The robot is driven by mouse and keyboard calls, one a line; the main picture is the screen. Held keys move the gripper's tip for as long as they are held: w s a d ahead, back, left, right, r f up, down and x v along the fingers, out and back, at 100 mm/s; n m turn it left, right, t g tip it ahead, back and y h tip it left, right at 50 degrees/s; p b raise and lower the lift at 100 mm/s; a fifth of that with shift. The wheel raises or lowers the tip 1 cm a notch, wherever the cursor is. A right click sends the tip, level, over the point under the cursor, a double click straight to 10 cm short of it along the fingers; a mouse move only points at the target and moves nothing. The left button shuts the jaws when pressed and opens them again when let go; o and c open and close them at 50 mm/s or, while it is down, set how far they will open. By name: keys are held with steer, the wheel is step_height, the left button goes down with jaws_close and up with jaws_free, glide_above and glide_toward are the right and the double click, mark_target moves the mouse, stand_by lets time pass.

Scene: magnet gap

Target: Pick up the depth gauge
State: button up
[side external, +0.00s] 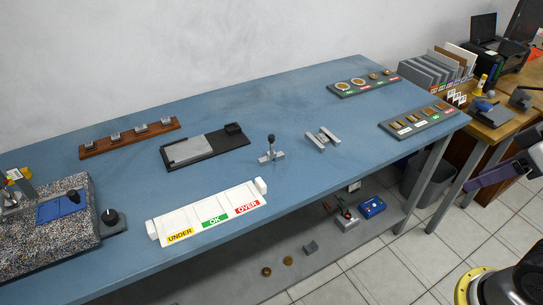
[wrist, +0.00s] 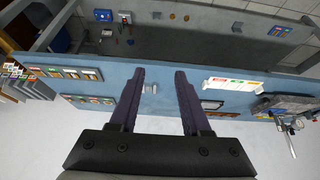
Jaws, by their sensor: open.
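The depth gauge (side external: 271,150) appears to be the small grey cross-shaped piece with an upright stem and black knob, standing mid-table in the side view. A grey H-shaped metal piece (side external: 322,138) lies just right of it. My gripper (wrist: 159,72) is open and empty, its two purple fingers apart. In the side view one purple finger (side external: 492,176) shows at the right edge, well away from the gauge and off the table's right end. In the wrist view a small grey piece (wrist: 150,88) shows between the fingers, probably the H-shaped piece; the gauge seems hidden behind the right finger.
A white UNDER/OK/OVER tray (side external: 207,212) lies at the table's front. A dark plate fixture (side external: 205,148), a wooden rack (side external: 130,138) and a speckled granite block (side external: 45,225) stand left. Two grey sample trays (side external: 418,120) (side external: 363,84) lie right. Blue tabletop around the gauge is clear.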

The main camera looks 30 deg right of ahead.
steer(key=w+d+r+n+g+h, duration=0.1)
steer(key=w+d+r+n+h, duration=0.2)
steer(key=d+h, duration=0.35)
steer(key=w+d+r+n+g+h, duration=0.2)
steer(key=w+d+r+n+h, duration=0.15)
steer(key=d, duration=0.55)
steer(key=w+a+r+n+t+h, duration=0.2)
steer(key=w+n+t+h, duration=0.5)
steer(key=w, duration=0.9)
steer(key=w+a+f+n+t+y, duration=0.6)
steer(key=w+a+f+n+t, duration=0.15)
steer(key=w+a+n, duration=0.55)
steer(key=a+f+n+t+y, duration=0.2)
steer(key=a+f+n+y, duration=0.45)
steer(key=a+f, duration=0.5)
steer(key=n+g+y, duration=0.1)
steer(key=n+y, duration=0.1)
steer(key=y, duration=0.1)
glide_toward(272, 147)
steer(key=s, duration=0.3)
steer(key=shift+d+r, duration=0.2)
steer(key=shift+d, duration=0.2)
steer(key=shift+a+f+y, duration=0.25)
steer(key=shift+a, duration=0.05)
steer(key=w, duration=1.3)
steer(key=shift+w+d, duration=0.25)
steer(key=shift+d, duration=0.1)
